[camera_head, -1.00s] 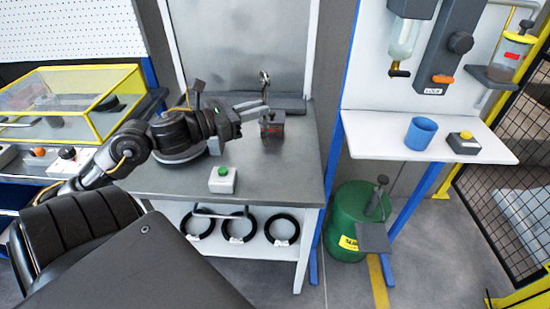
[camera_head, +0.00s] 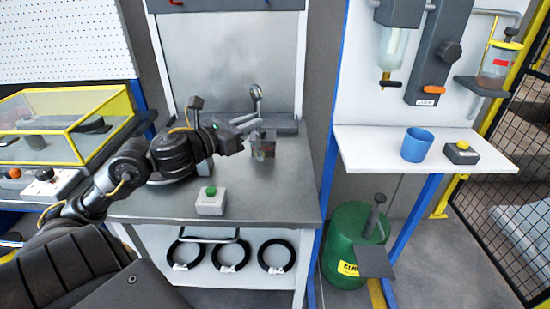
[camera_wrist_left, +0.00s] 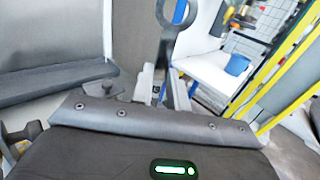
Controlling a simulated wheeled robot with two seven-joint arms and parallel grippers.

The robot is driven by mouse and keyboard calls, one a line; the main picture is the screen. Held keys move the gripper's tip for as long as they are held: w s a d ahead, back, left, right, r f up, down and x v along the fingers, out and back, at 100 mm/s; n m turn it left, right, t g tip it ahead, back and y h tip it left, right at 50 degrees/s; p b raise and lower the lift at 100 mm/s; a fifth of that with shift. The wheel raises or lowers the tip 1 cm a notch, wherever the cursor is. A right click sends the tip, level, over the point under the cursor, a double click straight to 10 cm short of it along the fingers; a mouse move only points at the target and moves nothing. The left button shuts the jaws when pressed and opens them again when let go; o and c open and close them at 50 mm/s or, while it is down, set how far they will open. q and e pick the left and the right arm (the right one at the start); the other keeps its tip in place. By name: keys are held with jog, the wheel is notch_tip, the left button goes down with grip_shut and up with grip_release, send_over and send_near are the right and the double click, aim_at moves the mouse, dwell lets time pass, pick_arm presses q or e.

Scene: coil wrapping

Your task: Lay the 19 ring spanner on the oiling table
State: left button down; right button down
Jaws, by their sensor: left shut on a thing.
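My left gripper (camera_head: 250,128) is above the back of the grey steel bench, shut on the ring spanner. The spanner stands upright from the jaws, its ring end (camera_head: 255,93) on top; its lower part is hidden by the jaws. In the left wrist view the spanner's ring (camera_wrist_left: 177,12) and shank (camera_wrist_left: 172,60) rise from the jaws (camera_wrist_left: 160,88). No size marking is readable. The white table (camera_head: 365,143) below the oil bottles, apparently the oiling table, is to the right, apart from the gripper. My right gripper is out of view.
A small vice-like block (camera_head: 263,147) and a green-button box (camera_head: 211,201) are on the bench.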

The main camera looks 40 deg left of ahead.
pick_arm(q)
jog(key=w+d+f, duration=0.3)
jog(key=w+f, duration=0.2)
jog(key=f, duration=0.4)
jog(key=shift+d+f, duration=0.25)
jog(key=shift+d, duration=0.15)
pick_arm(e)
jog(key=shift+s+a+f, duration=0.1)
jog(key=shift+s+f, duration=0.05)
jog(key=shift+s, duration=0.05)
pick_arm(q)
jog(key=shift+f+b, duration=0.1)
jog(key=shift+b, duration=0.2)
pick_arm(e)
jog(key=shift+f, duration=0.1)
pick_arm(q)
jog(key=shift+f, duration=0.1)
jog(key=c, duration=1.4)
grip_release()
jog(key=shift+o, duration=0.2)
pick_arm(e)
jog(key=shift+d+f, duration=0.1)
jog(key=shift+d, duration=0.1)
